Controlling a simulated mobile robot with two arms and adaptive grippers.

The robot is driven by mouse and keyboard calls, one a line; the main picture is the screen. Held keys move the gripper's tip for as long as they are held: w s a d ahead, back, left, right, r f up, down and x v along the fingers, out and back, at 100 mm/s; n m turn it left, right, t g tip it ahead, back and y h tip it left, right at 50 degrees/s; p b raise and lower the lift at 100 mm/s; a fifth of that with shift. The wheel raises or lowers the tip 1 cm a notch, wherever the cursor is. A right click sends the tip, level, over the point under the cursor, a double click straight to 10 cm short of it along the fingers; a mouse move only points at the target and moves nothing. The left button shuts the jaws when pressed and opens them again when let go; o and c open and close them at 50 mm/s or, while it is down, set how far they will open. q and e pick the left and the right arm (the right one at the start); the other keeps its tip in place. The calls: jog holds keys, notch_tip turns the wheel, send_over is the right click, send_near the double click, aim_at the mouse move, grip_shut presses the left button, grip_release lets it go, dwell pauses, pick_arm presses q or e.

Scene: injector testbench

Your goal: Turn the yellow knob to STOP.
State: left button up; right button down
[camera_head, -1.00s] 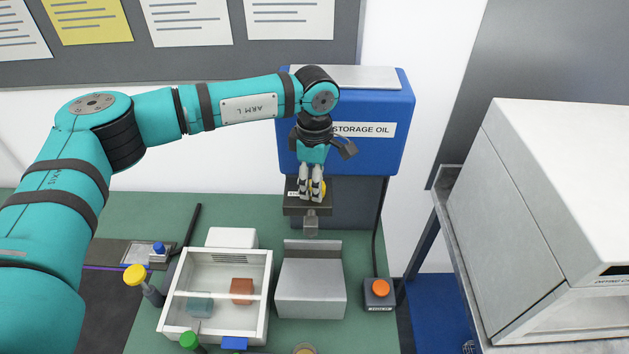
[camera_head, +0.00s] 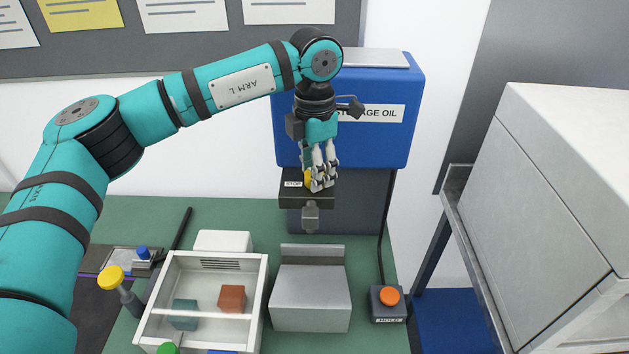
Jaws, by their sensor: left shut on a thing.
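My left gripper (camera_head: 320,184) points down in front of the blue storage oil unit (camera_head: 350,130) and is shut on the yellow knob (camera_head: 307,180). A white STOP label (camera_head: 293,184) shows on the block, just left of the knob. Which way the knob's pointer faces is hidden by the fingers. My right gripper is not in view.
Below the spout stands a grey metal box (camera_head: 311,300). A white tray (camera_head: 262,300) holds a teal and a brown block. An orange button box (camera_head: 388,304) is to the right. A large light-grey cabinet (camera_head: 540,190) stands at far right.

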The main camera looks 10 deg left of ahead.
pick_arm(q)
jog(key=n+b, duration=0.3)
jog(key=n, duration=0.1)
jog(key=shift+f+n, duration=0.15)
jog(key=shift+n, duration=0.15)
jog(key=shift+n+b, duration=1.2)
jog(key=shift+n, duration=0.8)
jog(key=shift+r, duration=0.2)
jog(key=o, duration=1.2)
jog(key=shift+r, duration=0.1)
notch_tip(320, 180, up, 12)
jog(key=shift+f, duration=0.1)
